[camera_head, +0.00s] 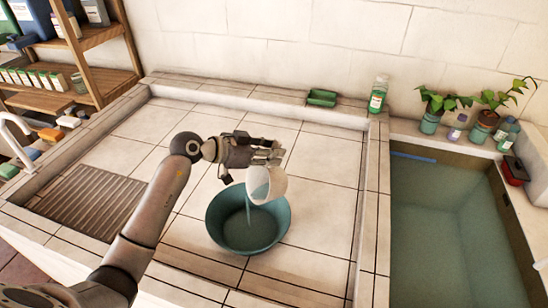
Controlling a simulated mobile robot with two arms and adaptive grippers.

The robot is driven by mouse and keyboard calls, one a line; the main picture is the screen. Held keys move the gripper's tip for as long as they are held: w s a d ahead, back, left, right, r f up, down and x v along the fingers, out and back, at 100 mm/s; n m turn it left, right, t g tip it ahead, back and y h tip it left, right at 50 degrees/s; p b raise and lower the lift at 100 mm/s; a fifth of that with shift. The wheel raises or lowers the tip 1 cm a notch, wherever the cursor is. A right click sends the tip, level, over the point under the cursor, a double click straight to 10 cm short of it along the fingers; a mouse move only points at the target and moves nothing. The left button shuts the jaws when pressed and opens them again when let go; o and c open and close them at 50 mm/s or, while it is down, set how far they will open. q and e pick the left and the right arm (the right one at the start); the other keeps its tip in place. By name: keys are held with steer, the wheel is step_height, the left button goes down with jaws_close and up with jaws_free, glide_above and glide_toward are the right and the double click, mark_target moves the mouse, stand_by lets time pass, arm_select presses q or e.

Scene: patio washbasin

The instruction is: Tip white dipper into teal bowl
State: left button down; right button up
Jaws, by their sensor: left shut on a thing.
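The teal bowl (281,227) stands upright on the tiled washbasin floor, with some liquid in its bottom. The white dipper (273,187) is above the bowl's far right rim, tilted with its mouth toward the lower left. Bluish liquid shows at its mouth, and a thin stream appears to run down into the bowl. My left gripper (268,156) is shut on the dipper at its upper side. The exact grip spot is partly hidden by the fingers. My right gripper is not in view.
A water-filled basin (440,235) lies to the right behind a tiled divider. A green soap dish (321,98) and a bottle (378,95) stand on the back ledge. Potted plants (430,122) are at the back right. A ribbed board (86,203) lies at left. Tiles around the bowl are clear.

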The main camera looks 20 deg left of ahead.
arm_select(q)
steer(key=s+a+f+t+h+b, duration=0.2)
steer(key=s+a+t+h+b, duration=0.3)
steer(key=b, duration=0.9)
steer(key=shift+s+a+t, duration=0.5)
steer(key=shift+s+a, duration=0.4)
steer(key=shift+s, duration=0.4)
stand_by(0.7)
